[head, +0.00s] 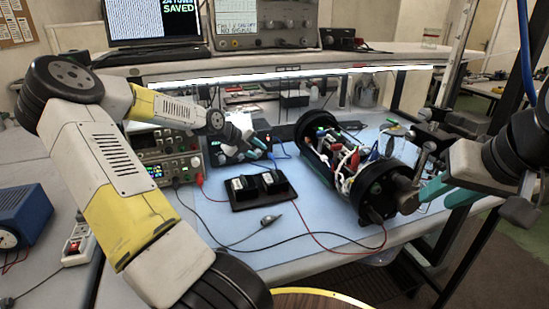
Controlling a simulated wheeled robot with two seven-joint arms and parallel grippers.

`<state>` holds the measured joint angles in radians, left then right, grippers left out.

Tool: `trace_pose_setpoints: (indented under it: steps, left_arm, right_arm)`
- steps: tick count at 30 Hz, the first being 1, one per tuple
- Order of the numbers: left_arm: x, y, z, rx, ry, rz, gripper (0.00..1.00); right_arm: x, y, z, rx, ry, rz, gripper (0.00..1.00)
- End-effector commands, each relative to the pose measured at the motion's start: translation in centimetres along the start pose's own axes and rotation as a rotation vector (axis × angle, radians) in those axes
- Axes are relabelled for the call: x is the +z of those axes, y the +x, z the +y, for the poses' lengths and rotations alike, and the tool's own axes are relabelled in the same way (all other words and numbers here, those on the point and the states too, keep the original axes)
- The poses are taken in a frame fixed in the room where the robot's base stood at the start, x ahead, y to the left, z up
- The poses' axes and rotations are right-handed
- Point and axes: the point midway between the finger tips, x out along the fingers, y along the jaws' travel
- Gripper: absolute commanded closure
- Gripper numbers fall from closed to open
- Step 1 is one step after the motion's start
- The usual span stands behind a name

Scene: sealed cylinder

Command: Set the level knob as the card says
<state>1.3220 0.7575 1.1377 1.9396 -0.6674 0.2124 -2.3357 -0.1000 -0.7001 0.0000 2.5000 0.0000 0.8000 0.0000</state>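A dark instrument box (226,154) with a small lit blue display stands at the back of the blue mat. My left gripper (256,143), with teal fingertips, is at the front of this box and covers part of it. Which knob is the level knob, and whether the fingers touch it, I cannot tell. No card can be clearly read. An open black cylinder (322,168) full of wires and boards lies on the mat. My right gripper (425,192) is beside its near end cap, by a grey round part; its finger gap is not clear.
A black tray (262,204) with two modules sits mid-mat, with red and black leads and a grey clip (270,219) in front. A power supply (168,155) stands left of the box. A blue box (22,215) is at far left.

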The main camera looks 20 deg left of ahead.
Motion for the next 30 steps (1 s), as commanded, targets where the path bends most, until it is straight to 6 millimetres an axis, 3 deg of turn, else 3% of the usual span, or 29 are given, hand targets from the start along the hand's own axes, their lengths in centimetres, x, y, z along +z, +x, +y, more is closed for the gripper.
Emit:
trace_pose_setpoints:
  steps: [6,13,26,28,30]
  left_arm:
    - [-4.5,-3.1,0.5,0.005,0.002,0.000,0.69]
    - [-7.6,-5.1,0.7,0.002,0.000,0.000,0.69]
    - [-8.6,-5.7,0.7,0.000,0.000,0.000,0.69]
    - [-8.5,-5.7,0.7,0.000,-0.006,-0.001,0.56]
    - [-8.4,-5.8,0.8,-0.004,-0.046,-0.004,0.56]
  right_arm:
    - [0.0,0.0,0.0,0.000,0.000,0.000,0.69]
    - [0.0,0.0,0.0,0.000,0.000,0.000,0.69]
    - [0.0,0.0,0.0,0.000,0.000,0.000,0.69]
    - [0.0,0.0,0.0,0.000,0.000,0.000,0.69]
    - [0.0,0.0,0.0,0.000,0.000,0.000,0.69]
